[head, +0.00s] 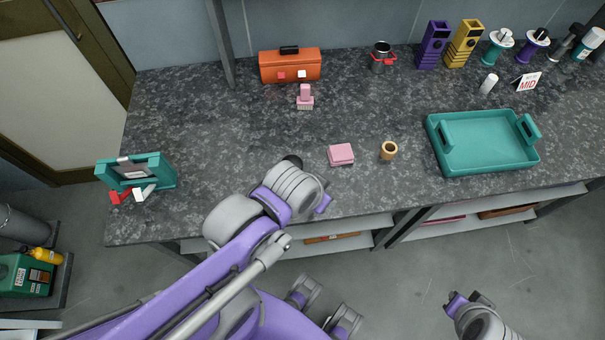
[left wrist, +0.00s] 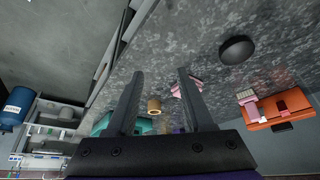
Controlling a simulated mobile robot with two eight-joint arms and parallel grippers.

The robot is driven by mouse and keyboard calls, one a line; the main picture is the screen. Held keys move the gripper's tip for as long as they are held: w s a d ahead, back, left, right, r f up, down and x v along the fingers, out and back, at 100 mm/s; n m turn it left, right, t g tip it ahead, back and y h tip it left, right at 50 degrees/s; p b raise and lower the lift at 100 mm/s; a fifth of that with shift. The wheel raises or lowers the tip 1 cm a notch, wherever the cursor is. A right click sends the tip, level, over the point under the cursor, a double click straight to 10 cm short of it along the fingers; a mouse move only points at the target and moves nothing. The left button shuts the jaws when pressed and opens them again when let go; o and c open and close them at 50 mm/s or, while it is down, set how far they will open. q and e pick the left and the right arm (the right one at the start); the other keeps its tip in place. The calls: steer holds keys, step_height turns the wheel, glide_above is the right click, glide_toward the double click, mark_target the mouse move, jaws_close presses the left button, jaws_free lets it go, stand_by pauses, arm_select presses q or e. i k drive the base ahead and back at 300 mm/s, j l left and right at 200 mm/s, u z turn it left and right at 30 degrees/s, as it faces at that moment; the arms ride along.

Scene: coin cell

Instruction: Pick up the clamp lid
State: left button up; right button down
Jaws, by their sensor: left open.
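A pink square block (head: 341,154), likely the clamp lid though I cannot confirm it, lies on the counter near its front edge. It shows in the left wrist view (left wrist: 188,87), partly behind one finger. A pink upright piece on a stepped base (head: 305,97) stands farther back; it also shows in the left wrist view (left wrist: 248,106). My left gripper (left wrist: 160,75) is open and empty, fingers apart above the counter; the wrist hides it in the head view. A black rounded thing (left wrist: 236,50) lies on the counter. My right arm is at the lower right, its fingers out of sight.
A tan ring (head: 388,150) sits right of the pink block, then a teal tray (head: 437,143). An orange toolbox (head: 290,66) and a red-handled pot (head: 382,57) stand at the back. A teal holder (head: 170,172) is at the left. The counter's left middle is clear.

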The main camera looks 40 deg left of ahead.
mark_target(296, 161)
steer(key=u, duration=1.6)
steer(key=k+u, duration=0.3)
steer(key=u, duration=0.25)
steer(key=k+j, duration=0.05)
